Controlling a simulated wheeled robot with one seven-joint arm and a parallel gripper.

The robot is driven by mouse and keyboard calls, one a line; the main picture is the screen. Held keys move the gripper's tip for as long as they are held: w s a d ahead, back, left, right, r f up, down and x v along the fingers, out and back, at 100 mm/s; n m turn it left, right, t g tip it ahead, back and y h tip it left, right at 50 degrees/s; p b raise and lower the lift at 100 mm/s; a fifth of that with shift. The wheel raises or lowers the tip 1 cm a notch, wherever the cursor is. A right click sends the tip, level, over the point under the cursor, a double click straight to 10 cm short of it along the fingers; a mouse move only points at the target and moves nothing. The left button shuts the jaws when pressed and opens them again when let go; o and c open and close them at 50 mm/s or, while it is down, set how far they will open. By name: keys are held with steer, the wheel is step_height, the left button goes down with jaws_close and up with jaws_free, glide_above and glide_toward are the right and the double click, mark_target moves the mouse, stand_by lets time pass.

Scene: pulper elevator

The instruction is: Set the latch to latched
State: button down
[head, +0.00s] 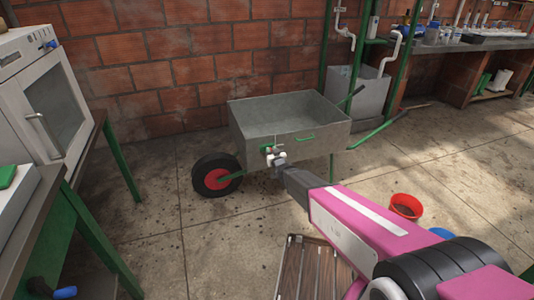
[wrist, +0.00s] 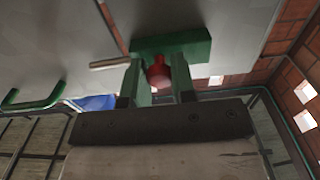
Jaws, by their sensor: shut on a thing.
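The latch is on the near side of a grey metal wheelbarrow tub (head: 290,118). In the wrist view it shows as a green plate (wrist: 190,43) with a round red knob (wrist: 159,73) and a pale rod (wrist: 108,65) sticking out to the left. In the head view its green part (head: 265,149) is small and partly covered by my gripper (head: 276,157). In the wrist view my gripper (wrist: 157,82) has one finger on each side of the red knob and is shut on it. I cannot tell the latch's setting.
A green handle (wrist: 35,96) is fixed to the tub beside the latch. A black wheel with a red hub (head: 216,175) stands left of the latch. A red bucket (head: 405,207) and a slatted wooden item (head: 312,268) are on the floor. A bench with an oven-like box (head: 50,95) is at left.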

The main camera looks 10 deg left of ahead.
steer(key=shift+w+d, duration=0.1)
steer(key=shift+d, duration=0.05)
steer(key=c, duration=0.9)
jaws_free()
steer(key=shift+d, duration=0.1)
steer(key=shift+c, duration=0.2)
steer(key=v, duration=1)
steer(key=shift+s, duration=0.35)
steer(key=shift+d, duration=0.15)
